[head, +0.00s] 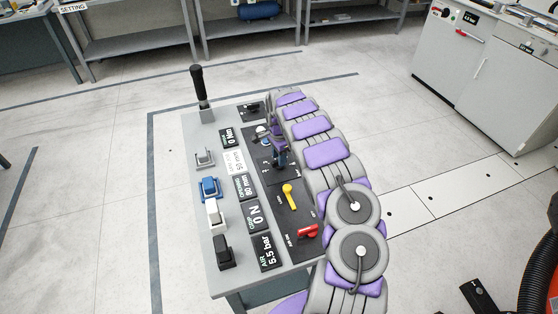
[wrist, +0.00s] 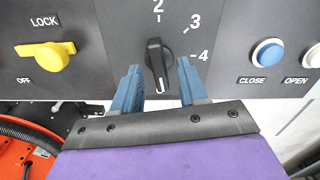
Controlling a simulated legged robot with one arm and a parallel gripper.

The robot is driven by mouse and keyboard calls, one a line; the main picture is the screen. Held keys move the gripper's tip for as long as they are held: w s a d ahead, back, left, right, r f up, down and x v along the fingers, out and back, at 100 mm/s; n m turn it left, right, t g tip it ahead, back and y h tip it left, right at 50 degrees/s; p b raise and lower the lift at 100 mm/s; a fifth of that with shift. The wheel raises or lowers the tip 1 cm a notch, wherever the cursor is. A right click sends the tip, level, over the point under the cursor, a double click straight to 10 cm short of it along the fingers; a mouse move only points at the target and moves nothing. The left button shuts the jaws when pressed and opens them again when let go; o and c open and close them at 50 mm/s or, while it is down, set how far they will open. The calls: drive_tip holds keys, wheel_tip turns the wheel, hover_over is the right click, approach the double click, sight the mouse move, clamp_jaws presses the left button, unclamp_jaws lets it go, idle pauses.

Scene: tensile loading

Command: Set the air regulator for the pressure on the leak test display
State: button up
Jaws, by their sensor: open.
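In the wrist view a black pointer knob (wrist: 158,62) sits on the dark panel below a scale with 2, 3 and 4 visible. My gripper (wrist: 160,74) is open, with one blue finger on each side of the knob and gaps visible between. In the head view my gripper (head: 281,159) is over the middle of the console, and my arm hides part of it. An air display (head: 266,251) on the console reads 5.5 bar.
A yellow lock lever (wrist: 47,55) is left of the knob; a blue CLOSE button (wrist: 267,53) and white OPEN button (wrist: 313,56) are right. The console (head: 193,148) also carries a red lever (head: 308,232), several switches and an upright black handle (head: 199,84). Open floor surrounds it.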

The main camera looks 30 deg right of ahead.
drive_tip(key=shift+f, duration=0.55)
clamp_jaws()
